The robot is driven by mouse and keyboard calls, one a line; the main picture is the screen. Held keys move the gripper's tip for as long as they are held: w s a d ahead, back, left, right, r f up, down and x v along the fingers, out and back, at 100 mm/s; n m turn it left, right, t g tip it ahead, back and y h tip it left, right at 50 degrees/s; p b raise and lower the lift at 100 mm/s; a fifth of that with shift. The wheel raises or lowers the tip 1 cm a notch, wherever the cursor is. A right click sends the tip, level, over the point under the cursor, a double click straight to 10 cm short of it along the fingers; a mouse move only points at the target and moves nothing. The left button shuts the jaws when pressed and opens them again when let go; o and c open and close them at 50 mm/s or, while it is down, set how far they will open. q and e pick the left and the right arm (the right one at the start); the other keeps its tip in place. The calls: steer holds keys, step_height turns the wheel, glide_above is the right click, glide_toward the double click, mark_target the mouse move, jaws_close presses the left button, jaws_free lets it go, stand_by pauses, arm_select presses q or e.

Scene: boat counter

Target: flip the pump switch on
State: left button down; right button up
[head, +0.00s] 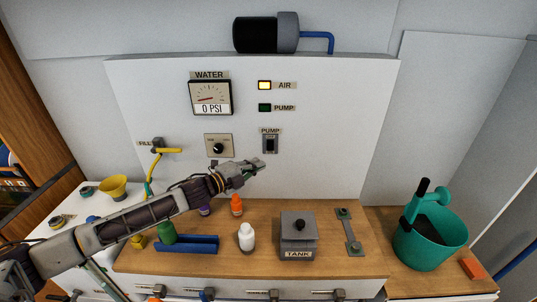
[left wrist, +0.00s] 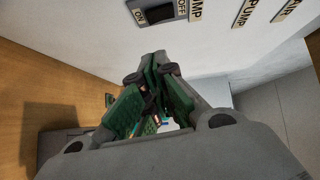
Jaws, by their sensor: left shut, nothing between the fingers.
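The pump switch (head: 270,144) is a dark rocker in a grey plate on the white panel, under a PUMP label. In the left wrist view the switch (left wrist: 163,10) shows at the top edge, partly cut off, with ON and OFF marks at its ends. The rocker's position is too small to tell. My left gripper (head: 260,164) is shut and empty, a little below and left of the switch in the head view. Its closed green-padded fingers (left wrist: 153,70) point toward the panel, apart from the switch in the left wrist view. My right gripper is not in view.
The PUMP light (head: 264,107) is dark green; the AIR light (head: 264,85) glows yellow. The gauge (head: 210,97) reads 0 PSI. A knob (head: 218,147) sits left of the switch. Bottles, including a white one (head: 246,237), and a grey tank (head: 298,240) stand on the counter below.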

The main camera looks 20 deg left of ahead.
mark_target(270, 145)
arm_select(q)
steer(key=w+d+f+p, duration=0.1)
steer(key=w+d+p, duration=0.1)
steer(key=w, duration=0.7)
stand_by(0.8)
stand_by(0.4)
steer(key=shift+w+a+f+b, duration=0.15)
steer(key=shift+w+b, duration=0.1)
steer(key=shift+b, duration=0.3)
steer(key=shift+s+f, duration=0.1)
steer(key=shift+s, duration=0.05)
